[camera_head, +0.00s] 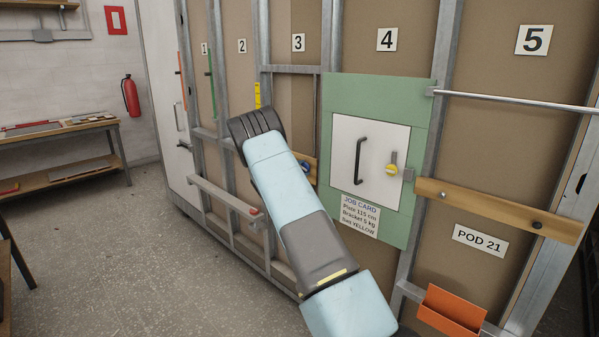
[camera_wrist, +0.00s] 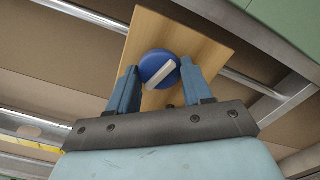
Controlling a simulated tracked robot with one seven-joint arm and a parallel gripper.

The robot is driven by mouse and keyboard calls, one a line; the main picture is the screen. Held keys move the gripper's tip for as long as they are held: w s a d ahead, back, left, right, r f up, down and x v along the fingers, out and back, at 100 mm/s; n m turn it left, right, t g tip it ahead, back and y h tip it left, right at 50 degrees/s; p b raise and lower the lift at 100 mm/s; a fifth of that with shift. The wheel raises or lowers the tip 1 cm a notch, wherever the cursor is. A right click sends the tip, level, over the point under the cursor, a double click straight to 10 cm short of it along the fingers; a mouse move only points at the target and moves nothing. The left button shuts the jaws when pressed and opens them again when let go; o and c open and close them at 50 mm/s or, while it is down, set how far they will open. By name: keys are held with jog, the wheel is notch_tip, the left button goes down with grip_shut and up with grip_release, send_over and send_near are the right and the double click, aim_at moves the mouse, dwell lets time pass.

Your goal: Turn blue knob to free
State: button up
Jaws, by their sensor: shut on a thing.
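The blue knob (camera_wrist: 159,68) is round with a pale grey bar across its face. It is mounted on a wooden board (camera_wrist: 205,52). In the wrist view my gripper (camera_wrist: 159,76) has one blue finger on each side of the knob, and it is shut on it. The bar lies at a slant in that view. In the head view a small part of the blue knob (camera_head: 305,167) shows just right of my arm, on the wooden board. My fingers are hidden behind my arm there. I can read no marks around the knob.
Right of the knob is a green panel (camera_head: 340,95) with a white door (camera_head: 370,140), a black handle (camera_head: 358,161) and a yellow knob (camera_head: 393,168). A metal rail (camera_head: 520,101) sticks out at right. An orange holder (camera_head: 452,308) sits low right. The floor at left (camera_head: 110,250) is clear.

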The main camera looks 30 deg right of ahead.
jog(key=shift+s+d+f+n, duration=0.1)
jog(key=shift+n, duration=0.75)
jog(key=shift+s+d+n, duration=0.1)
jog(key=shift+n, duration=0.75)
jog(key=o, duration=1)
jog(key=shift+o, duration=0.2)
jog(key=shift+w+a, duration=0.1)
jog(key=shift+a, duration=0.1)
jog(key=v, duration=1.3)
jog(key=shift+a, duration=0.3)
